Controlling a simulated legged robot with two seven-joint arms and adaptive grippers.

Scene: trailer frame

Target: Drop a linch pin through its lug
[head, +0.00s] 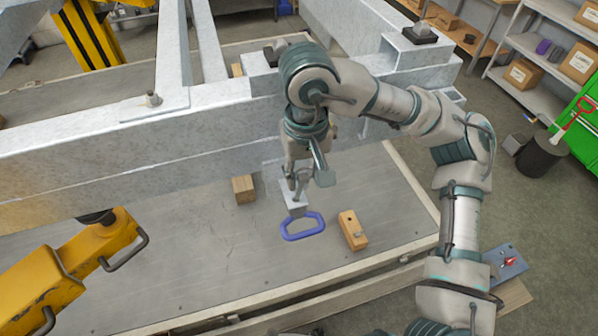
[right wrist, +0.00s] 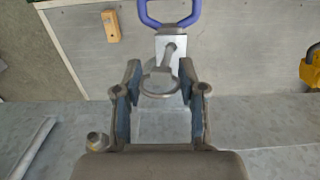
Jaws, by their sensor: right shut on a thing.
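My right gripper (head: 298,180) points down beside the long grey beam. In the right wrist view its two fingers (right wrist: 160,97) are on either side of the linch pin's ring. The grey linch pin (right wrist: 158,83) has a round ring and a short thick shank. The shank overlaps a pale metal plate, perhaps the lug (right wrist: 171,62), which also shows in the head view (head: 292,204). A blue loop handle (head: 302,227) adjoins the plate. I cannot tell whether the shank is inside a hole. My left gripper is not in view.
A galvanised frame beam (head: 110,165) runs across beside my right gripper. A wooden block with a hole (head: 352,231) and a plain wooden block (head: 244,189) rest on the grey deck (head: 190,260). Yellow machinery (head: 60,275) stands at left. The deck between is mostly clear.

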